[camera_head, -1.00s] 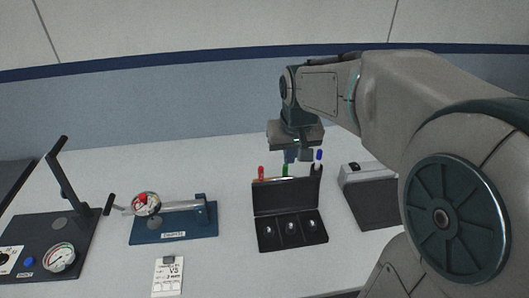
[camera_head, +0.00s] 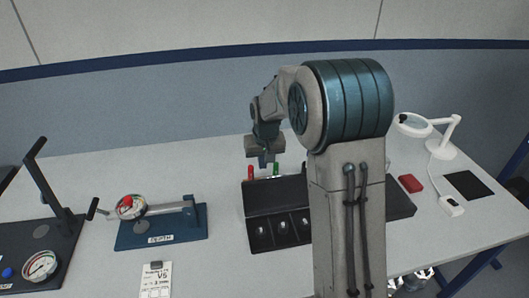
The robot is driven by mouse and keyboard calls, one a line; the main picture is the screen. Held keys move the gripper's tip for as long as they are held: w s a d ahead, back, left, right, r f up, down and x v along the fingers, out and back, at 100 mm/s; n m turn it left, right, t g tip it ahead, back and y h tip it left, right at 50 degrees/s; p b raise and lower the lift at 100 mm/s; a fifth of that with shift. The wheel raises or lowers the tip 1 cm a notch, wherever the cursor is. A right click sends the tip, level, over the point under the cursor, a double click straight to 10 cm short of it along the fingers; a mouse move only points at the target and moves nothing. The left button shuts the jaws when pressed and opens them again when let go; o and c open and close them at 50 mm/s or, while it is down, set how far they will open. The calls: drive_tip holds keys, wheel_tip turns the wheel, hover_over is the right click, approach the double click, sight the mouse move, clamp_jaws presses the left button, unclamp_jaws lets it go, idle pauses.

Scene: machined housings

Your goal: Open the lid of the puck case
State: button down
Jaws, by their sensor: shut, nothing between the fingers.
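The black puck case (camera_head: 262,247) sits on the table just left of my arm. Its lid (camera_head: 272,196) stands raised at the back of the case, tilted up from the hinge edge. Several silvery pucks lie in the compartments of the base. The right end of the case is hidden behind my arm. My gripper (camera_head: 266,161) hangs above and behind the lid, pointing down, shut and holding nothing. It appears apart from the lid.
Red and green markers (camera_head: 276,169) stand behind the lid, close to my gripper. A magnifier lamp (camera_head: 441,146), red box (camera_head: 411,183) and dark pad (camera_head: 468,185) are at right.

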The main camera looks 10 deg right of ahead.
sight(276, 191)
drive_tip(key=x, duration=0.4)
drive_tip(key=s+r, duration=0.1)
drive_tip(key=s+r+p, duration=0.1)
drive_tip(key=s, duration=0.1)
drive_tip(key=shift+s+r, duration=0.15)
drive_tip(key=shift+s, duration=0.15)
drive_tip(key=shift+s+d, duration=0.1)
drive_tip(key=shift+s+r+t+b, duration=0.15)
drive_tip(key=shift+s+t+b, duration=0.3)
drive_tip(key=shift+b, duration=0.65)
drive_tip(key=shift+s+r, duration=0.6)
drive_tip(key=shift+r, duration=0.15)
